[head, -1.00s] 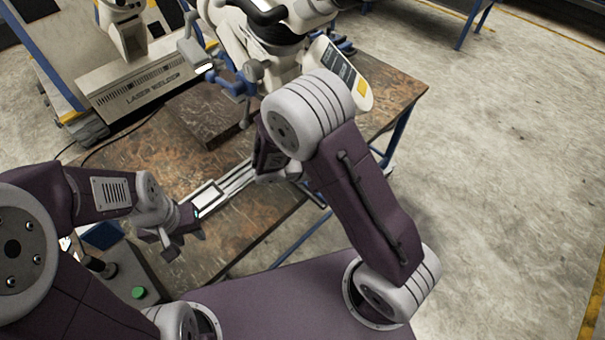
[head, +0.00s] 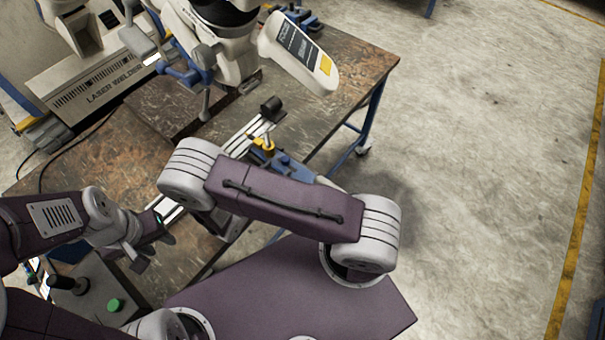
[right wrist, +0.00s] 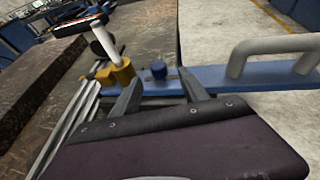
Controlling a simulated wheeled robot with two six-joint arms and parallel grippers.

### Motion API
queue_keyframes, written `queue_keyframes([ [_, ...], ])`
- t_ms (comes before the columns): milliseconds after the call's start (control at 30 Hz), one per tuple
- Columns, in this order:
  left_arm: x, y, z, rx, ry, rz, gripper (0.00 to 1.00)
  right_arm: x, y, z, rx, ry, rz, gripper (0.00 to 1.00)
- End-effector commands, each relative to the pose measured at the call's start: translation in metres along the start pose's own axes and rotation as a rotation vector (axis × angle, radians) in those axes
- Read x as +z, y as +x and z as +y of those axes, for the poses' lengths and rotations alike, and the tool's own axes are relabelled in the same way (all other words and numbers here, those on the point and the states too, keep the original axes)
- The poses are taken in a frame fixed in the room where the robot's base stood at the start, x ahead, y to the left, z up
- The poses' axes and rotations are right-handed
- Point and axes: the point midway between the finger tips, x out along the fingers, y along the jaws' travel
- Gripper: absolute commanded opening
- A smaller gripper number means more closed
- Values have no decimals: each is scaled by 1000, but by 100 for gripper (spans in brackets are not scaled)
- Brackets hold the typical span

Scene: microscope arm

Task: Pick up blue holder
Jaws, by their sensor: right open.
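The blue holder (head: 290,166) lies on the wooden table near its right edge, partly hidden by my right arm in the head view.
A metal rail (head: 235,140) runs along the table (head: 345,65) beside the holder. The microscope body (head: 235,50) and its display (head: 300,55) overhang the back. A laser welder (head: 95,80) stands at the left. The floor at right is clear.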

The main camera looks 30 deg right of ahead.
Motion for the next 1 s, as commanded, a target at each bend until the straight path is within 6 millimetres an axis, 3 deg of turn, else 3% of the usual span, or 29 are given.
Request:
queue_keyframes([
  [233,-1,-10,0,0,0,0,36,-3,42,1,-5,0,0,52],
  [500,-1,-10,0,0,0,0,36,-5,46,1,-2,0,0,52],
  [700,-1,-10,0,0,0,0,36,-4,46,1,-2,0,0,0],
  [1000,-1,-10,0,0,0,0,36,-5,46,1,-2,0,1,0],
])
